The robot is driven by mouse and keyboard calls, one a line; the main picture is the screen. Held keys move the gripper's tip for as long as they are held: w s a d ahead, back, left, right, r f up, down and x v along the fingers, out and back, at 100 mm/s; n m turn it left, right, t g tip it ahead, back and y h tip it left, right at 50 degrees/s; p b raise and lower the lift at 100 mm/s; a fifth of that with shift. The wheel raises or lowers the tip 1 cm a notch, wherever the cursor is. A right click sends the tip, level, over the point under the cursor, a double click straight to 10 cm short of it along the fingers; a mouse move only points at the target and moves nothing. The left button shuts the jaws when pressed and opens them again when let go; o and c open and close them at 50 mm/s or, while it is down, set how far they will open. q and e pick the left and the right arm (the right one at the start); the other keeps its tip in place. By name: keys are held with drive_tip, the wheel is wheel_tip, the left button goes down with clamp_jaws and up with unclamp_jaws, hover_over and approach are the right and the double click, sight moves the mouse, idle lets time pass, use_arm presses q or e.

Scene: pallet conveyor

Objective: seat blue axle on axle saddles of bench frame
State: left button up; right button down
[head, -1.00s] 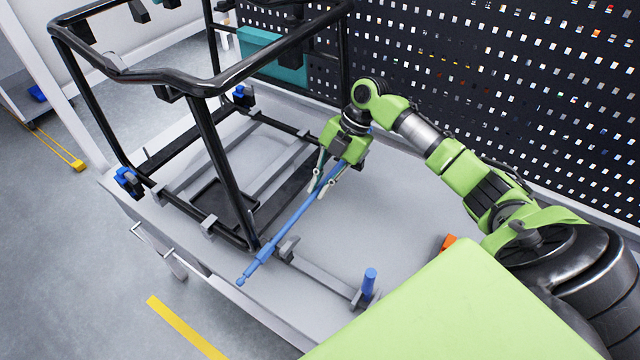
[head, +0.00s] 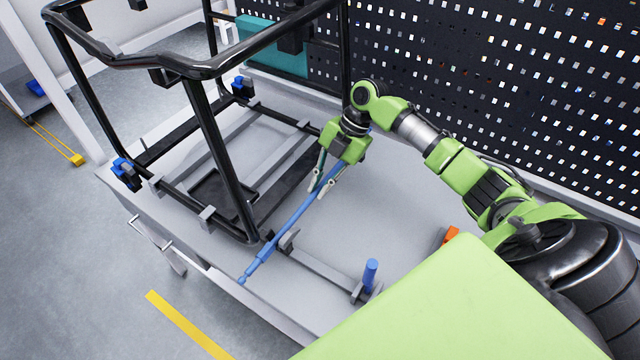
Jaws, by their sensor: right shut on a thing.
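The blue axle (head: 290,223) is a long thin rod slanting across the bench from my right gripper down to its thicker near end. My right gripper (head: 325,185) is shut on the axle near its far end. The bench frame (head: 222,160) is a black tube frame standing on the bench, left of the axle. The axle passes close to the frame's near corner post; I cannot tell whether they touch. I cannot clearly tell the axle saddles apart from the other brackets. My left gripper is not in view.
The grey bench (head: 375,220) has free room right of the axle. A grey bar (head: 325,272) with an upright blue peg (head: 370,273) lies in front. An orange piece (head: 450,235) lies near my arm. A black perforated panel (head: 480,80) stands behind.

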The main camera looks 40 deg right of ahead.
drive_tip(key=shift+r, duration=0.1)
drive_tip(key=c, duration=2)
unclamp_jaws()
drive_tip(key=shift+s, duration=0.1)
drive_tip(key=shift+d+r, duration=0.15)
drive_tip(key=shift+r, duration=0.05)
drive_tip(key=v, duration=1.1)
drive_tip(key=shift+r, duration=0.25)
